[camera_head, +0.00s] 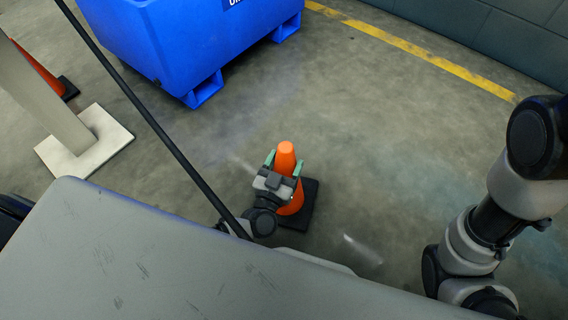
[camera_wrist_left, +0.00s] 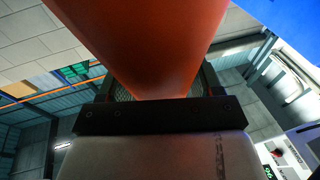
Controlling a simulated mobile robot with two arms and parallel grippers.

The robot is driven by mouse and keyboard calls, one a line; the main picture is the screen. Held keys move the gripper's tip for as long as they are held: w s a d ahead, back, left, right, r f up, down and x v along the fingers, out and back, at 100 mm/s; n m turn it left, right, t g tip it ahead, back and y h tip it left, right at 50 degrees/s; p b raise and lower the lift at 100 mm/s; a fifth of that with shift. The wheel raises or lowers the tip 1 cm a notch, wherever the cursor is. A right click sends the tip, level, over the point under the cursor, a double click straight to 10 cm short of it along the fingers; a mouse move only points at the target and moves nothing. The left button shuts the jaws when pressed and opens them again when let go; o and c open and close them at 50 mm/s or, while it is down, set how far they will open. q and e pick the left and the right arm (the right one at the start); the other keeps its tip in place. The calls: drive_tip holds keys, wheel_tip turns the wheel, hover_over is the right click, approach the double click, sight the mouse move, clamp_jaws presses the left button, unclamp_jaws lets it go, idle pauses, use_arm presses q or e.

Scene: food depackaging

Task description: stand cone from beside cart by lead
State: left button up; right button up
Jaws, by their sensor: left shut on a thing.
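An orange cone (camera_head: 286,150) with a black square base (camera_head: 305,213) stands upright on the concrete floor, just beyond the grey surface in front of me. My left gripper (camera_head: 284,168) is shut on the upper part of the cone, with green-tipped fingers on either side of it. In the left wrist view the cone (camera_wrist_left: 145,45) fills the upper middle, close against the gripper (camera_wrist_left: 155,92). Part of the cone's body is hidden behind the gripper. Another orange cone (camera_head: 38,66) stands at the far left, partly behind a post. The right gripper is out of view; only my right arm shows at the right.
A large blue bin (camera_head: 190,45) stands at the back. A pale post on a square foot (camera_head: 84,143) is at the left. A grey surface (camera_head: 150,260) fills the front. A yellow floor line (camera_head: 430,55) runs along the back wall. The floor right of the cone is clear.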

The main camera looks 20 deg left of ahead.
use_arm(q)
drive_tip(key=shift+r, duration=0.15)
drive_tip(key=o, duration=1.6)
drive_tip(key=shift+f, duration=0.2)
drive_tip(key=shift+o, duration=0.2)
drive_tip(key=shift+s, duration=0.1)
